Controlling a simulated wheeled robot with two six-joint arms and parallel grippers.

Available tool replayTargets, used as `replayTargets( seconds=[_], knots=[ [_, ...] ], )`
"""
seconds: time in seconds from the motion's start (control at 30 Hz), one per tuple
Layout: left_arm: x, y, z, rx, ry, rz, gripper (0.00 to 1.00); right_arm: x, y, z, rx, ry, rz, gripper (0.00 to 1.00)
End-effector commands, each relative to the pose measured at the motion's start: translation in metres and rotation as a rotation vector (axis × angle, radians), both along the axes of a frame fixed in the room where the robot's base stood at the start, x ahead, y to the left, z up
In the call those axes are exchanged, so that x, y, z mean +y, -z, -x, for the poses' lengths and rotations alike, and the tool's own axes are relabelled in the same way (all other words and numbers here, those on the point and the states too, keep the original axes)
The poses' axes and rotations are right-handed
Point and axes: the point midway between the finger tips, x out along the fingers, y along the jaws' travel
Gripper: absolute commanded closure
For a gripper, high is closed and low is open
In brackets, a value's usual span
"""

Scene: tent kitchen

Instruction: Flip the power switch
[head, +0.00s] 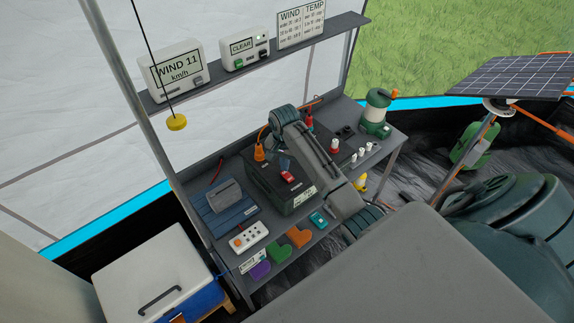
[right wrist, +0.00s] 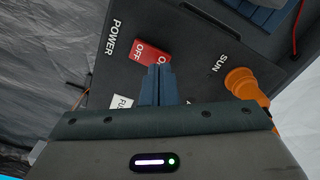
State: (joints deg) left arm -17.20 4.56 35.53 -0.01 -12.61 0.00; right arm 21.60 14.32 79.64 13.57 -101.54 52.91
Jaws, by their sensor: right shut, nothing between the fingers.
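The red power switch (head: 289,178) sits on top of a dark power box (head: 300,200). In the right wrist view the red rocker (right wrist: 137,50) carries OFF at its left end and ON at its right, beside the word POWER. My right gripper (head: 285,165) is shut and empty. In the right wrist view its blue-grey fingertips (right wrist: 155,72) are over the ON end and hide part of it. I cannot tell whether they touch the rocker or which way it is tilted. My left gripper is not in view.
An orange plug (right wrist: 245,84) stands beside the SUN label; a blue battery-like box (head: 225,205) is left of the power box. A white socket strip (head: 249,237) and coloured pieces lie at the table's front. A yellow pull knob (head: 176,122) hangs at the left.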

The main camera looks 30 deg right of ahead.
Motion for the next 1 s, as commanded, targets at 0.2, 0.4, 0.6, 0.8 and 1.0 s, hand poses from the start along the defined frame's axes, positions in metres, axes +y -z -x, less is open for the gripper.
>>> replayTargets(
  seconds=[0.2, 0.4, 0.6, 0.8, 1.0],
  knots=[
    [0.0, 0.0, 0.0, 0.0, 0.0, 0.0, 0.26, 0.0, 0.0, 0.0, 0.0, 0.0, 0.0, 1.0],
    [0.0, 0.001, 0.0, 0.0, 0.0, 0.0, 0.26, 0.0, 0.001, 0.0, 0.0, 0.0, 0.0, 1.0],
    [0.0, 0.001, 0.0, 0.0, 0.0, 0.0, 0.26, 0.0, 0.005, 0.0, 0.0, 0.0, 0.0, 1.0],
    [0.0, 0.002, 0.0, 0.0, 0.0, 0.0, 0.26, 0.0, 0.008, 0.0, 0.0, 0.0, 0.0, 1.0],
    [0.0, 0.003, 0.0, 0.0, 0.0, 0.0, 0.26, 0.0, 0.011, 0.0, 0.0, 0.0, 0.0, 1.0]
  ],
)
